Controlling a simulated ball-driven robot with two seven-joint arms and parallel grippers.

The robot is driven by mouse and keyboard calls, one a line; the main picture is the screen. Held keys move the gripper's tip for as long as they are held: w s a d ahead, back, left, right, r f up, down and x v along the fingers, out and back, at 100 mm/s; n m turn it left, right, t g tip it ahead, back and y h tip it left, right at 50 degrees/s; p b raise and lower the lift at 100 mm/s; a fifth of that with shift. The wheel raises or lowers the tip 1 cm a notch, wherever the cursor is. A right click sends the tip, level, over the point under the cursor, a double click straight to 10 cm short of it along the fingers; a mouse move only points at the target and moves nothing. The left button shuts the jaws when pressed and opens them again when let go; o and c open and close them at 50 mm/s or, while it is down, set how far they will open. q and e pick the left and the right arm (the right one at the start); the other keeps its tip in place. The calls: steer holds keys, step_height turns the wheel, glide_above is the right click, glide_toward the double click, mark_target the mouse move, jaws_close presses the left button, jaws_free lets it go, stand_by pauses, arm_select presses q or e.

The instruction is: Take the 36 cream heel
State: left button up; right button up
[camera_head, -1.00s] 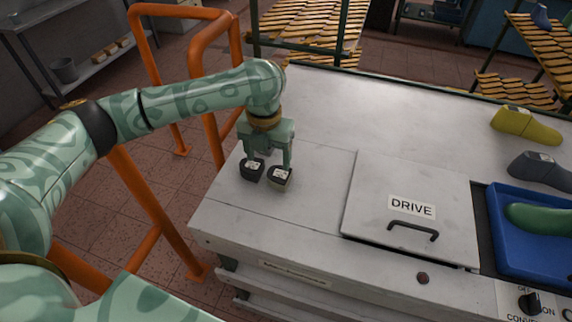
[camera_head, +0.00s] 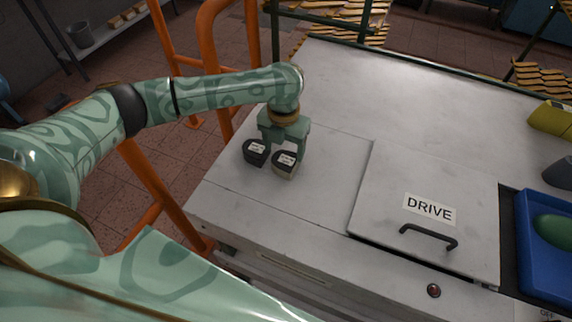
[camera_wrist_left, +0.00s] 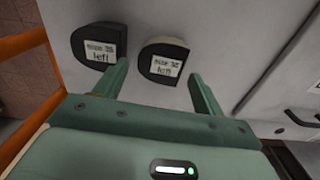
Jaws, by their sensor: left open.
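Two small heel pieces with dark tops and white labels stand side by side on the grey metal bench top. The right one, the cream heel (camera_head: 285,163), has a pale side; it also shows in the left wrist view (camera_wrist_left: 164,61). The other, a dark heel (camera_head: 256,152), stands just left of it and also shows in the left wrist view (camera_wrist_left: 98,50). Both labels read "size" and "left"; the numbers are too blurred to be sure of. My left gripper (camera_wrist_left: 158,72) is open, its fingers lined up on either side of the cream heel. My right gripper is not in view.
A hatch marked DRIVE (camera_head: 430,207) with a black handle lies right of the heels. A blue tray (camera_head: 530,205) holds a green last (camera_head: 553,231). Orange rails (camera_head: 215,70) stand left of the bench. The bench top behind the heels is clear.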

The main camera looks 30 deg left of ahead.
mark_target(284, 159)
arm_select(q)
step_height(284, 159, down, 5)
steer(key=shift+f+b, duration=0.15)
steer(key=shift+b, duration=0.8)
steer(key=c, duration=0.8)
steer(key=shift+r, duration=0.2)
